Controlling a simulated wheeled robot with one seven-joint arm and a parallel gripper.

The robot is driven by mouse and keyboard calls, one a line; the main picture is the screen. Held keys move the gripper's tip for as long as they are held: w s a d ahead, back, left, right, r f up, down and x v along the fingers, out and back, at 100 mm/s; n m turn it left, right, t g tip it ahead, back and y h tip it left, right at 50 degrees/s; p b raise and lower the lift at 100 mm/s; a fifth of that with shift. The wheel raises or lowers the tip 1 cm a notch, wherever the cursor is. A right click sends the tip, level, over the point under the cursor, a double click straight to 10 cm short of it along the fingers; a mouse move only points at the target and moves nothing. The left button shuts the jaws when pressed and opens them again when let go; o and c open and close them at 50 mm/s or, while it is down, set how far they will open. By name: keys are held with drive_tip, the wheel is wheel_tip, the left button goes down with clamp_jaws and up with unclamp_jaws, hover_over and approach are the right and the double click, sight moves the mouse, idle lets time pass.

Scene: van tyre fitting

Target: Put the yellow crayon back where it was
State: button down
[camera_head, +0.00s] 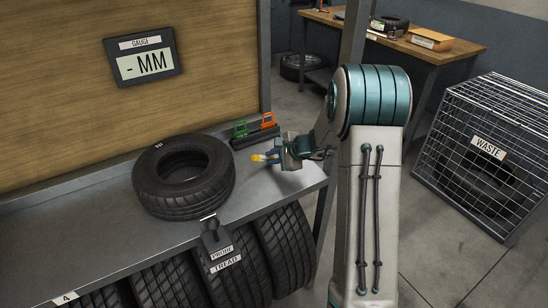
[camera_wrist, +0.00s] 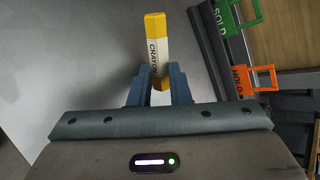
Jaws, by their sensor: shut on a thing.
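The yellow crayon (camera_wrist: 155,35) is a yellow stick with a white band reading CRAYON. My gripper (camera_wrist: 158,85) is shut on its lower end, and the crayon sticks out beyond the blue fingertips in the wrist view. In the head view my gripper (camera_head: 277,156) reaches in from the right, above the right end of the grey shelf (camera_head: 275,187). The yellow crayon also shows there (camera_head: 259,158) as a small yellow piece pointing left, toward the tyre. No empty crayon place can be made out.
A dark rack (camera_head: 254,138) with a green SOLD tag (camera_wrist: 228,18) and an orange HOLD tag (camera_wrist: 243,79) stands just behind my gripper. A tyre (camera_head: 183,203) lies left of it. The PROBE TREAD holder (camera_head: 217,240) hangs at the shelf's front edge. A WASTE cage (camera_head: 484,155) stands right.

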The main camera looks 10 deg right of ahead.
drive_tip(key=shift+f, duration=0.2)
drive_tip(key=c, duration=1.3)
unclamp_jaws()
drive_tip(key=shift+c, duration=0.2)
drive_tip(key=shift+r, duration=0.15)
drive_tip(key=v, duration=1.1)
drive_tip(key=s+a+r+n+g+h, duration=0.1)
drive_tip(key=s+a+r+n+g, duration=0.1)
drive_tip(key=s+a+n, duration=0.35)
drive_tip(key=s+a+r+n+g+h, duration=0.1)
drive_tip(key=s+a+r+n+g, duration=0.15)
drive_tip(key=s, duration=0.55)
drive_tip(key=s+d+n+h, duration=0.1)
drive_tip(key=s+n+h, duration=0.4)
drive_tip(key=s, duration=1)
drive_tip(key=n, duration=0.3)
drive_tip(key=shift+s, duration=0.3)
